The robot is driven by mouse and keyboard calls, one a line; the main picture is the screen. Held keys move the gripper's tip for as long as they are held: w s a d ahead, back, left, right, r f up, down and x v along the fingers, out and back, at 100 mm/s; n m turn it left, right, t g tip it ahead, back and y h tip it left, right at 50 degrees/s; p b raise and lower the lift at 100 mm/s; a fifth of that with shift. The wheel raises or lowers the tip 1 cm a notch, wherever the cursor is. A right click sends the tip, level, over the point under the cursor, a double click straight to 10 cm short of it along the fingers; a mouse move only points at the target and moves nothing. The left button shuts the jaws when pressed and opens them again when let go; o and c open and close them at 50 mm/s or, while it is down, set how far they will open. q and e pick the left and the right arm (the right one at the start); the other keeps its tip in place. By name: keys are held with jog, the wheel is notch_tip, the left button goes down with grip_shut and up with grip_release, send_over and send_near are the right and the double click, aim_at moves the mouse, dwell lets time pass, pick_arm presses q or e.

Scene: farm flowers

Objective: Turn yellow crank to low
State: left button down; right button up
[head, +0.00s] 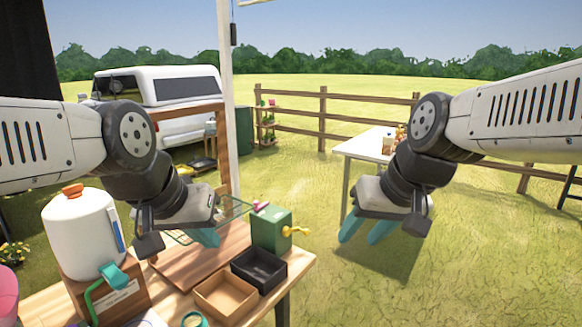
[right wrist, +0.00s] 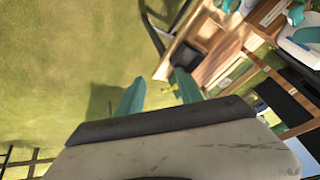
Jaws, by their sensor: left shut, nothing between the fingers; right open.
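The yellow crank (head: 295,231) sticks out from the right side of a green box (head: 271,230) on the wooden table. A pink knob (head: 260,206) is on top of the box. The crank also shows small in the right wrist view (right wrist: 173,89), beyond my fingertips. My right gripper (head: 366,232) is open and empty, in the air to the right of the crank and apart from it. It also shows in the right wrist view (right wrist: 158,90). My left gripper (head: 208,238) is shut and empty, left of the green box above the wooden board. The crank's setting marks cannot be read.
A black tray (head: 259,270) and a brown tray (head: 226,297) sit in front of the green box. A white dispenser (head: 83,232) with an orange cap stands at the table's left. A white table (head: 366,144) stands behind. Open grass lies right of the wooden table.

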jog(key=w+a+f+m+g+y, duration=0.1)
jog(key=w+a+f+m, duration=0.15)
jog(key=w, duration=0.25)
jog(key=w+a+f+m+g+y, duration=0.1)
jog(key=w+a+f+m+g, duration=0.15)
jog(key=w, duration=0.25)
jog(key=m+t+y, duration=0.2)
jog(key=m+y, duration=0.7)
jog(key=m, duration=0.2)
send_near(308, 233)
jog(key=s+a+r, duration=0.5)
jog(key=s+a, duration=0.3)
jog(key=w+d+f+m+t+y, duration=0.1)
jog(key=w+d+f+m+t, duration=0.5)
jog(key=f+m, duration=0.25)
jog(key=x, duration=0.8)
jog(key=shift+w+a+r, duration=0.1)
jog(key=shift+w+a, duration=0.1)
jog(key=shift+a, duration=0.15)
grip_shut()
